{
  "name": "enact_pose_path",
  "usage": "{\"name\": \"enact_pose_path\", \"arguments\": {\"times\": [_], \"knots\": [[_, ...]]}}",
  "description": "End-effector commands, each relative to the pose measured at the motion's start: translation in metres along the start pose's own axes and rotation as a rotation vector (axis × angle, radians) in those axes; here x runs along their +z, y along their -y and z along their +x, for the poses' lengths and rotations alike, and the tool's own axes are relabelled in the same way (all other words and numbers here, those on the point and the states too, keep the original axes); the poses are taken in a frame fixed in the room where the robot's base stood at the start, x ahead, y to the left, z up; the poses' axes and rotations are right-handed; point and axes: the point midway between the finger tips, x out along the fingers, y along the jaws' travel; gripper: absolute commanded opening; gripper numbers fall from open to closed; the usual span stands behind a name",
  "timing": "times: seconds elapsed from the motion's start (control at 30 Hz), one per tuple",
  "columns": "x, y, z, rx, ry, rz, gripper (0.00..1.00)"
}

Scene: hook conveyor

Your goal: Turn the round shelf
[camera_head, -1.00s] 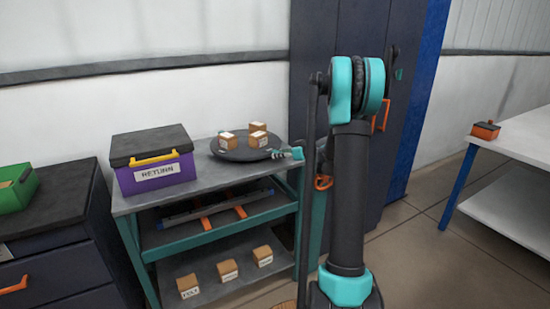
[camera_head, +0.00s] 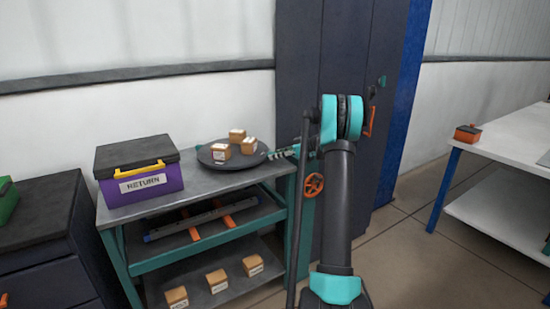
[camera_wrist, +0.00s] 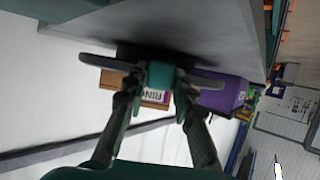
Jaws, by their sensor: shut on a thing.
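The round shelf (camera_head: 212,160) is a dark disc on top of the grey and teal cart, with three small labelled brown boxes (camera_head: 221,152) on it. My gripper (camera_head: 279,153) is at the disc's right edge. In the wrist view the round shelf (camera_wrist: 108,63) shows nearly edge-on, tilted in the picture. There my gripper (camera_wrist: 158,80) is shut on a teal handle (camera_wrist: 160,74) at the shelf's rim. A labelled box (camera_wrist: 118,80) shows behind the handle, partly hidden by the fingers.
A purple RETURN box (camera_head: 140,182) with a dark lid stands left of the shelf on the cart top (camera_head: 190,188). Dark cabinets (camera_head: 295,110) stand close behind my arm. A white table (camera_head: 505,140) is at the right, with open floor between.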

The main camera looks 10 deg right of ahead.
Motion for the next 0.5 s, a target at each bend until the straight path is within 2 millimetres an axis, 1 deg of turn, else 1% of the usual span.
{"name": "enact_pose_path", "arguments": {"times": [0.2, 0.5], "knots": [[0.0005, -0.0048, 0.0007, -0.019, 0.001, -0.009, 0.0], [0.0005, -0.0051, 0.0008, -0.023, 0.002, -0.01, 0.0]]}}
